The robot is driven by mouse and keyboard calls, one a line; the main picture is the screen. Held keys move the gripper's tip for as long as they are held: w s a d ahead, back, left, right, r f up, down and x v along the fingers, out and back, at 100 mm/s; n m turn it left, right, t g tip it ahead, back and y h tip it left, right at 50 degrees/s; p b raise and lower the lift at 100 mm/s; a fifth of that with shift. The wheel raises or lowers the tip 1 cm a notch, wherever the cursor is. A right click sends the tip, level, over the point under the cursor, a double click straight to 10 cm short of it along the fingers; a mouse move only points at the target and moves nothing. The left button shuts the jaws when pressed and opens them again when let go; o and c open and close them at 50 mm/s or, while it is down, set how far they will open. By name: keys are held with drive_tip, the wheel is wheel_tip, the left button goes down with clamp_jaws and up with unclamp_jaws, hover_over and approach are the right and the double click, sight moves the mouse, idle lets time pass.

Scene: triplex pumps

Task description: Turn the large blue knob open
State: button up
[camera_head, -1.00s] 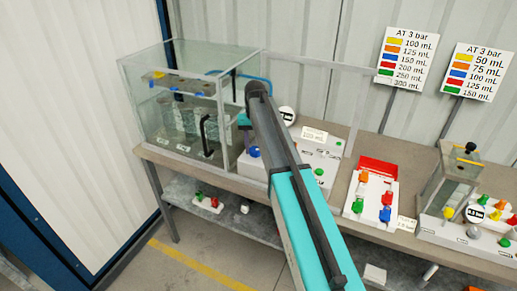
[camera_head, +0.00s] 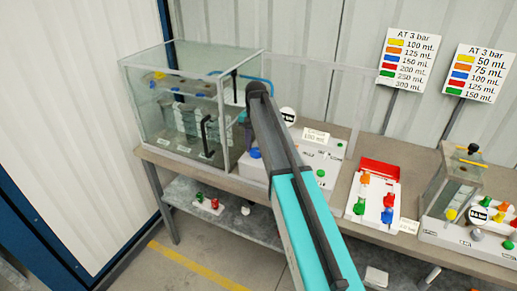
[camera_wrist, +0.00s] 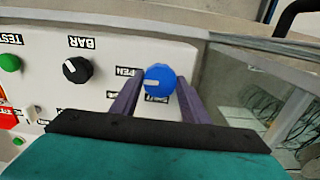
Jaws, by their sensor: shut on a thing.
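The large blue knob (camera_wrist: 159,79) sits on a white panel (camera_wrist: 110,30) in the wrist view, with a white pointer mark toward its left side. Printed labels next to it are partly covered. My gripper (camera_wrist: 160,88) has its two purple fingers on either side of the knob and is shut on it. In the head view the blue knob (camera_head: 255,153) shows on the front of the white unit, just left of my arm. My gripper is mostly hidden there behind my arm.
A glass tank (camera_head: 180,110) stands left of the panel. A black knob (camera_wrist: 77,70) and a green button (camera_wrist: 10,62) are on the same panel. A tray with a red lid (camera_head: 378,170) and a second pump unit (camera_head: 470,235) stand to the right on the bench.

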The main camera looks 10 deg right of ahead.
sight(256, 151)
drive_tip(key=shift+w+d+r, duration=0.15)
drive_tip(key=shift+w, duration=0.05)
drive_tip(key=o, duration=1)
drive_tip(key=shift+o, duration=0.3)
drive_tip(key=shift+s, duration=0.1)
wheel_tip(256, 151, up, 14)
drive_tip(key=p, duration=0.7)
drive_tip(key=shift+s+f, duration=0.1)
drive_tip(key=shift+f, duration=0.15)
